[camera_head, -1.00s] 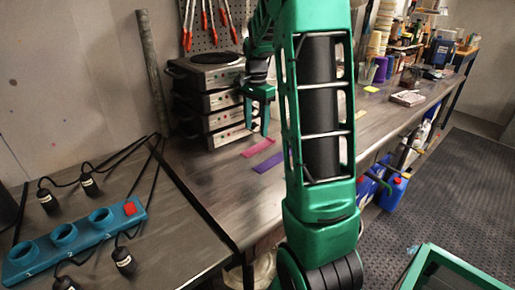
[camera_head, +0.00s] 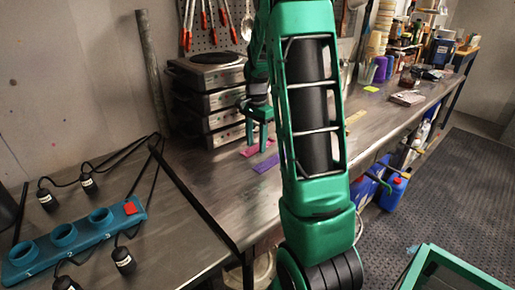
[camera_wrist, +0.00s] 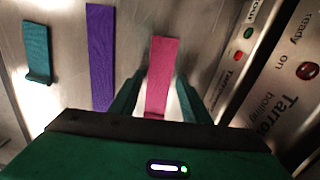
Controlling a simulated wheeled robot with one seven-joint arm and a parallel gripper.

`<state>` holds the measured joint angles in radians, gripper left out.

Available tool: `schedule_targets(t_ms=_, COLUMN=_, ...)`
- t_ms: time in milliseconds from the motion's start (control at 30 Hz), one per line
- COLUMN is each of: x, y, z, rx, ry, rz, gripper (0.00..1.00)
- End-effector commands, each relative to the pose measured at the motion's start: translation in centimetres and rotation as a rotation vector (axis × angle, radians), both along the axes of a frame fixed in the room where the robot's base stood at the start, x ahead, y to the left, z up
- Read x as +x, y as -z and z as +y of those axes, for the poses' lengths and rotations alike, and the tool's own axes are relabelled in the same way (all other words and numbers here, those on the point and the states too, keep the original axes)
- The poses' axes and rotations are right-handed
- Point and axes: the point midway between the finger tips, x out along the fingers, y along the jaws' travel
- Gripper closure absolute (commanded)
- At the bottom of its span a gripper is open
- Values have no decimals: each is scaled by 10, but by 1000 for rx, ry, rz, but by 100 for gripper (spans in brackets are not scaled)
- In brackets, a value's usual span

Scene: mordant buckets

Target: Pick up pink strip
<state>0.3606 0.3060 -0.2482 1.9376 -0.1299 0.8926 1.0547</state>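The pink strip (camera_head: 257,148) lies flat on the workbench in front of the stacked hot plates. In the wrist view the pink strip (camera_wrist: 161,72) runs lengthwise between my two open fingers. My gripper (camera_head: 257,137) points down close above the strip, with its fingers apart on either side of it. In the wrist view my gripper (camera_wrist: 160,95) shows a finger left and right of the strip, with bare bench between. I cannot tell whether the fingertips touch the bench.
A purple strip (camera_head: 267,163) lies beside the pink one, and a teal strip (camera_wrist: 37,50) lies farther left in the wrist view. The stacked hot plates (camera_head: 207,100) stand close behind my gripper. A blue socket block (camera_head: 75,243) sits on the left bench.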

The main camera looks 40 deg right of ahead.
Motion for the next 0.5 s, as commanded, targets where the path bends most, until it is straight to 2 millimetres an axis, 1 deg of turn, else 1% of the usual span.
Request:
schedule_targets(t_ms=33, x=0, y=0, z=0, rx=0, ry=0, rz=0, gripper=71)
schedule_targets(t_ms=67, x=0, y=0, z=0, rx=0, ry=0, rz=0, gripper=78)
schedule_targets(t_ms=100, x=0, y=0, z=0, rx=0, ry=0, rz=0, gripper=88)
schedule_targets(t_ms=133, x=0, y=0, z=0, rx=0, ry=0, rz=0, gripper=90)
schedule_targets(t_ms=500, x=1, y=-1, z=1, rx=0, ry=-2, rz=-1, gripper=91)
